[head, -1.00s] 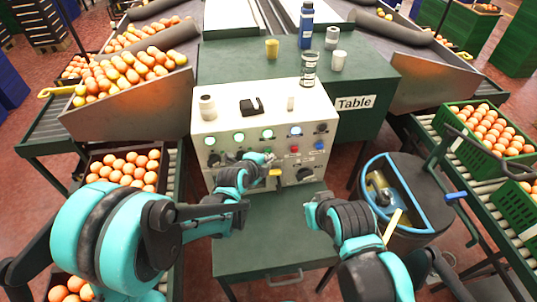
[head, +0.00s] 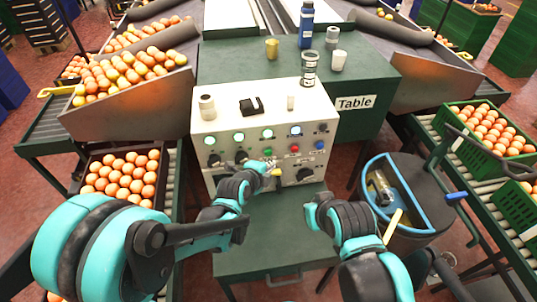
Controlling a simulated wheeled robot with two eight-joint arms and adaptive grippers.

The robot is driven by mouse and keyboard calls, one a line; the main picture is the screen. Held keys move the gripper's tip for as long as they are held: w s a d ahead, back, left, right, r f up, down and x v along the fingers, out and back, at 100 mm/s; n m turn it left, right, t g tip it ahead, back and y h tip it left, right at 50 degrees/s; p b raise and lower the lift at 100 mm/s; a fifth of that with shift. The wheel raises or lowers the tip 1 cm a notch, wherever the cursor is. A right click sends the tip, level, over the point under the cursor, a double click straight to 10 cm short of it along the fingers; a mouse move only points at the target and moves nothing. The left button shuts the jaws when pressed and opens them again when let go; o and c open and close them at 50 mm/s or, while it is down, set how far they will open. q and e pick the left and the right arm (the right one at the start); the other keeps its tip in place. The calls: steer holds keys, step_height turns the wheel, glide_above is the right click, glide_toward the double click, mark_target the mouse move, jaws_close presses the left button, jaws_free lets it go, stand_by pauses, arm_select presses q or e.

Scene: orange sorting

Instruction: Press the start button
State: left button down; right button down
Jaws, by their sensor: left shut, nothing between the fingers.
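A white control box (head: 231,122) stands at the front of the green table. Its front panel has a row of lit round lamps, with a red button (head: 295,148), a blue button (head: 319,145) and black knobs below. I cannot read which button is the start button. My left gripper (head: 240,160) is shut and empty, close in front of the left-middle of the panel. It and its wrist cover part of the lower panel, and I cannot tell whether it touches. My right arm is folded at the lower middle right; its gripper does not show.
A blue bottle (head: 306,25) and cups stand behind. Crates of oranges flank both sides. A round bin (head: 405,238) stands at right.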

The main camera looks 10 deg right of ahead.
arm_select(q)
steer(key=s, duration=0.3)
steer(key=shift+s, duration=0.35)
stand_by(0.5)
steer(key=s+a+r+n+y, duration=0.25)
steer(key=a+n, duration=0.35)
steer(key=a, duration=0.3)
steer(key=s+a+r+n+y, duration=0.1)
steer(key=s+a+r+n, duration=0.25)
steer(key=a+n, duration=0.35)
steer(key=s+a+n+g+y, duration=0.2)
steer(key=s+a+n+y, duration=0.1)
steer(key=s+a+n, duration=0.7)
steer(key=shift+s+a+r+n, duration=0.15)
steer(key=shift+s+a+n, duration=0.15)
steer(key=shift+s+a, duration=0.7)
steer(key=shift+w+a, duration=0.2)
steer(key=shift+w, duration=0.1)
